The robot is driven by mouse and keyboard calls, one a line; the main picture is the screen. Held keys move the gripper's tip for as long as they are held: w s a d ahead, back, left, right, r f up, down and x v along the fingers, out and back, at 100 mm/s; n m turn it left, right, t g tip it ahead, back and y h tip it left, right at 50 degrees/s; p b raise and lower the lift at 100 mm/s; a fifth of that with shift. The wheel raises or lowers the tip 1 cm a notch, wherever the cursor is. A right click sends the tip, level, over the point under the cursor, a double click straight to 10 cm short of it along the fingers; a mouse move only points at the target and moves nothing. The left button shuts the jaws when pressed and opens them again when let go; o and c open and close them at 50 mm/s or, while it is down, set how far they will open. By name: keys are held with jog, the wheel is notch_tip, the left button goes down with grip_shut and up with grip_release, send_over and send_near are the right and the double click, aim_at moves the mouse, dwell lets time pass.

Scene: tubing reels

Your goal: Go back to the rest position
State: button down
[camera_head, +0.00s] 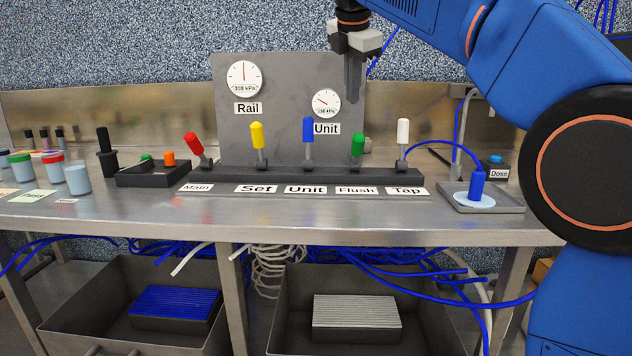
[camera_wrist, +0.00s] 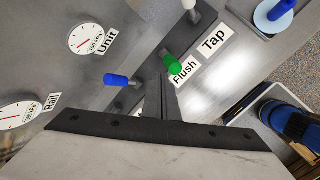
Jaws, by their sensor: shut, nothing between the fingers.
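My gripper (camera_head: 354,97) is shut and empty, pointing down in front of the grey gauge panel (camera_head: 290,75), above the valve row. In the wrist view, its closed fingers (camera_wrist: 165,100) show between the blue lever (camera_wrist: 115,80) and the green lever (camera_wrist: 172,62), apart from both as far as I can see. On the valve block, the red lever (camera_head: 194,144) leans left. The Rail gauge (camera_head: 244,78) and the Unit gauge (camera_head: 326,103) show above.
Capped jars (camera_head: 77,178) and a switch box (camera_head: 154,173) stand at the left.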

jog(key=s+d+f+m, duration=0.7)
jog(key=s+d+f, duration=0.1)
jog(key=s+d, duration=0.15)
jog(key=s+d+f+m, duration=0.3)
jog(key=s+f+m, duration=0.2)
jog(key=s+f, duration=0.4)
jog(key=s+d+f+m, duration=0.4)
jog(key=s+f+m, duration=0.2)
jog(key=s+f, duration=0.4)
jog(key=s+d+f+m, duration=0.4)
jog(key=s+f, duration=0.5)
jog(key=f, duration=0.6)
jog(key=shift+s+f+m+g+y, duration=0.15)
jog(key=shift+f+m+g+y, duration=0.25)
jog(key=shift+m, duration=0.6)
